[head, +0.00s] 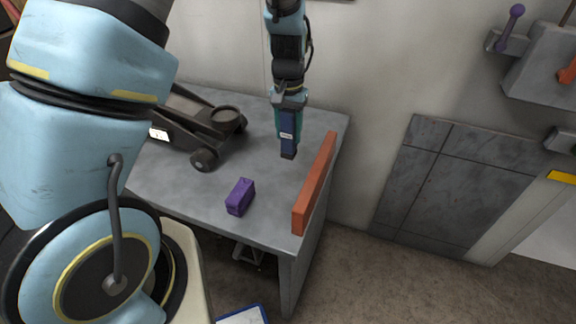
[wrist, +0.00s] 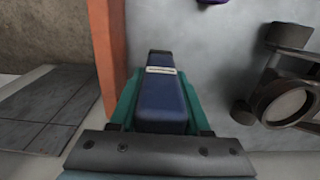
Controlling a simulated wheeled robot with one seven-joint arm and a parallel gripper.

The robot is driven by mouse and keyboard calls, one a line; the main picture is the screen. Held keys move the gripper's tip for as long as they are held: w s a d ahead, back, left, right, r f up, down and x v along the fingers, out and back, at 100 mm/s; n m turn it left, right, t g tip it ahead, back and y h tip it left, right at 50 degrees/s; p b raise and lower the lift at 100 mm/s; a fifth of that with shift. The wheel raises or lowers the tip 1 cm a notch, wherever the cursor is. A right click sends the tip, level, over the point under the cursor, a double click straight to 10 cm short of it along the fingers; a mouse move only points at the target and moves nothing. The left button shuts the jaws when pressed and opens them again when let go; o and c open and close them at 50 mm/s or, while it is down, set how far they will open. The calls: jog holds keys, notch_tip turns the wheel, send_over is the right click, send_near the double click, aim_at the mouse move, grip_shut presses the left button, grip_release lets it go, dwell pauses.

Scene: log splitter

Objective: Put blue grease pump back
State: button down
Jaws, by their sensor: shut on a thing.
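The blue grease pump (head: 288,133) is a dark blue block with a small white label and a dark lower end. It hangs upright below my gripper (head: 287,115), over the right part of the grey table (head: 190,189). In the wrist view the pump (wrist: 162,100) lies between the teal fingers of my gripper (wrist: 163,105), which are shut on it. Its lower end looks close to the tabletop; I cannot tell whether it touches.
An orange-red bar (head: 314,185) runs along the table's right edge. A purple block (head: 240,197) lies near the front edge. A dark wheeled jack (head: 195,125) stands to the left. Bare tabletop lies between them. A grey panel (head: 440,185) leans right of the table.

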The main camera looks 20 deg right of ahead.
aim_at(289, 155)
jog(key=shift+f+p, duration=1.15)
jog(key=shift+f, duration=2.8)
jog(key=shift+c, duration=1.8)
grip_release()
jog(key=shift+f, duration=0.1)
